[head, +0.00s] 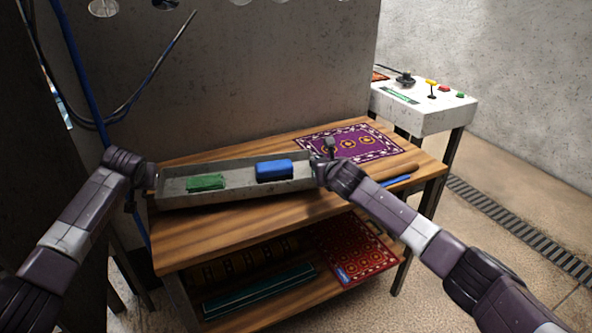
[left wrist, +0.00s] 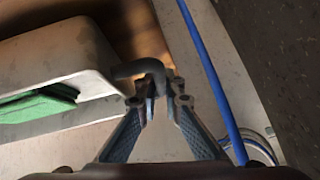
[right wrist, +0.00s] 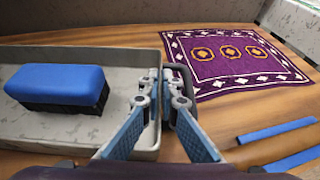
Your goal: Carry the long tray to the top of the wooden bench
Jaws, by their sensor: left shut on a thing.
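The long grey tray (head: 235,193) lies level over the top of the wooden bench (head: 240,232), its left end near the bench's left edge. I cannot tell whether it touches the wood. A green block (head: 206,182) and a blue brush (head: 273,169) are in it. My left gripper (left wrist: 160,97) is shut on the dark handle (left wrist: 143,68) at the tray's left end. My right gripper (right wrist: 162,88) is at the tray's right end, by the other handle (right wrist: 187,88). Its fingertips are close together, but their grip on the handle is unclear.
A purple patterned rug (head: 348,142) lies on the bench behind the tray's right end. A blue bar (head: 397,181) lies near the bench's right edge. The lower shelf holds a red rug (head: 355,258) and a teal long box (head: 260,290). A white control panel (head: 425,105) stands behind right.

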